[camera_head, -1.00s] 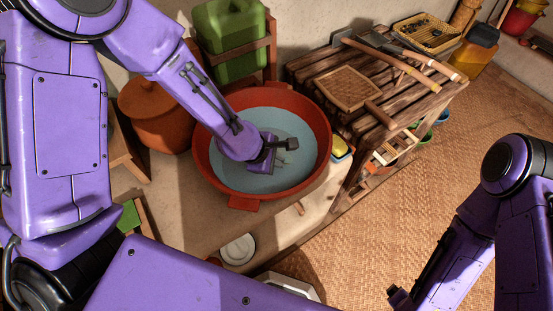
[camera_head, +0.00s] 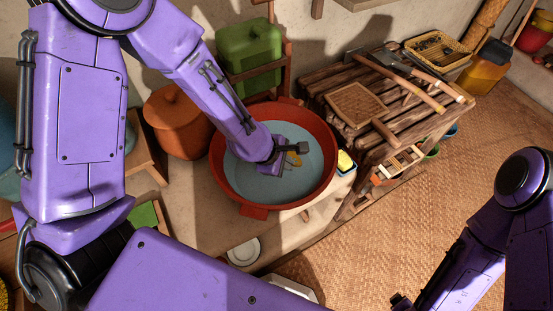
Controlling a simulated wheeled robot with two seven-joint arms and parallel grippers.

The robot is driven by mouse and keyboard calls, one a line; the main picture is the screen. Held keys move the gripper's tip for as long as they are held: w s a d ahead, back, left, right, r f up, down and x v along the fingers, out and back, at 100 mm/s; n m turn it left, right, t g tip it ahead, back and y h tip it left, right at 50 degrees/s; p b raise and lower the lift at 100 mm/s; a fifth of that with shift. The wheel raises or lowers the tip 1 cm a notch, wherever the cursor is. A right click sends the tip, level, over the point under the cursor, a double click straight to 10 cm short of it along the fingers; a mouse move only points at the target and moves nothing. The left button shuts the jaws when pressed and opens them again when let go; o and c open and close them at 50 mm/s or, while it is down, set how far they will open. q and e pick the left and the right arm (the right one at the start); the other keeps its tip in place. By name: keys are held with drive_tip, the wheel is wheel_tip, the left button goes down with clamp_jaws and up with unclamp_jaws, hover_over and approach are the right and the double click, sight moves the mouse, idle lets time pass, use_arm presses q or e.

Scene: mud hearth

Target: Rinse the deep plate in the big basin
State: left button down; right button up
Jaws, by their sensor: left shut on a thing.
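The big basin (camera_head: 326,183) is a wide red-brown bowl with grey-blue water, on the ledge in the middle of the view. My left gripper (camera_head: 292,154) reaches down into it from the upper left and is shut at the water. A small ochre patch of the deep plate (camera_head: 294,160) shows by its fingers. The rest of the plate is hidden by the gripper and the water. My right arm hangs at the lower right. Only a dark tip of my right gripper (camera_head: 401,302) shows at the bottom edge, apart from everything.
A slatted wooden bench (camera_head: 398,122) with tools stands right of the basin. A yellow sponge (camera_head: 345,160) lies by its right rim. A lidded clay pot (camera_head: 178,128) and a green canister (camera_head: 249,48) stand behind and left. A white dish (camera_head: 244,250) lies in front. The matted floor is clear.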

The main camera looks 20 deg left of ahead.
use_arm(q)
wheel_tip(320, 180, up, 12)
drive_tip(key=p, duration=0.7)
idle(1.4)
